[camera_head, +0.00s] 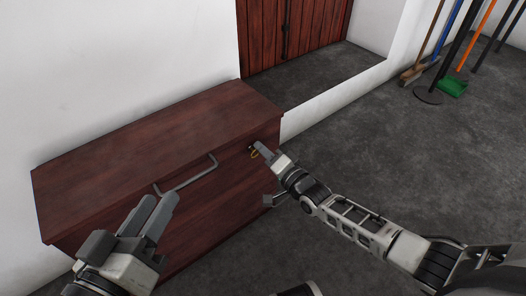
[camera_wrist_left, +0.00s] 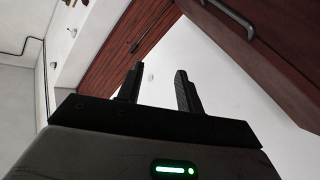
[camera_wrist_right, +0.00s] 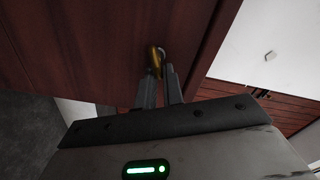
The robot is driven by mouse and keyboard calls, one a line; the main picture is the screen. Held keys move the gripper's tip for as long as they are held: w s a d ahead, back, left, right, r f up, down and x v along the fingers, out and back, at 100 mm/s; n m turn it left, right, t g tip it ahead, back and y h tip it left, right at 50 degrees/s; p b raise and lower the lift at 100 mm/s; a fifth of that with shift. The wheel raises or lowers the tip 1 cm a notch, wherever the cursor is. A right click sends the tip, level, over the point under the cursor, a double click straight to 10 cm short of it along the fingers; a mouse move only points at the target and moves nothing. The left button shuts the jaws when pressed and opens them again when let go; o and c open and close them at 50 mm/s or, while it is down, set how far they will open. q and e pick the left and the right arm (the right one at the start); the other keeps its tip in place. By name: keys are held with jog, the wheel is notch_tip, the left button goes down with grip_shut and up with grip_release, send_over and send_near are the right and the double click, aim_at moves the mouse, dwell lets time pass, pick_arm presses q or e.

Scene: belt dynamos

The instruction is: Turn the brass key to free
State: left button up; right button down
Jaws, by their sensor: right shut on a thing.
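The brass key (camera_head: 254,153) sits at the upper right of the front of a dark red wooden chest (camera_head: 150,150). In the right wrist view the key (camera_wrist_right: 155,58) shows as a gold loop between the fingertips. My right gripper (camera_head: 262,150) is shut on the key, and its fingers hide part of it and the keyhole. My left gripper (camera_head: 154,212) is open and empty in front of the chest, left of the grey handle bar (camera_head: 190,178). In the left wrist view its two fingers (camera_wrist_left: 157,85) stand apart with nothing between them.
A red plank door (camera_head: 300,30) stands in a recess behind the chest. Brooms and a green dustpan (camera_head: 452,87) lean at the far right wall. The dark floor (camera_head: 380,150) right of the chest is clear.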

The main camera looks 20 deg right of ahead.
pick_arm(q)
jog(key=shift+w+a+r+m+t+h+b, duration=0.1)
jog(key=shift+w+r+m+t+b, duration=0.3)
jog(key=shift+r, duration=0.25)
jog(key=shift+w+a+r+m+t+h+b, duration=0.15)
jog(key=shift+w+r+m+t+b, duration=0.15)
jog(key=shift+r+t, duration=0.3)
jog(key=shift+w+a+r+m+t+h+b, duration=0.1)
jog(key=shift+w+r+m+t+b, duration=0.25)
jog(key=shift+r, duration=0.35)
pick_arm(e)
jog(key=shift+f+m, duration=0.25)
jog(key=shift+m, duration=1.05)
jog(key=shift+f+m, duration=0.25)
jog(key=shift+m, duration=1.05)
jog(key=c, duration=1.6)
grip_release()
jog(key=shift+o, duration=0.4)
jog(key=shift+s+d, duration=0.1)
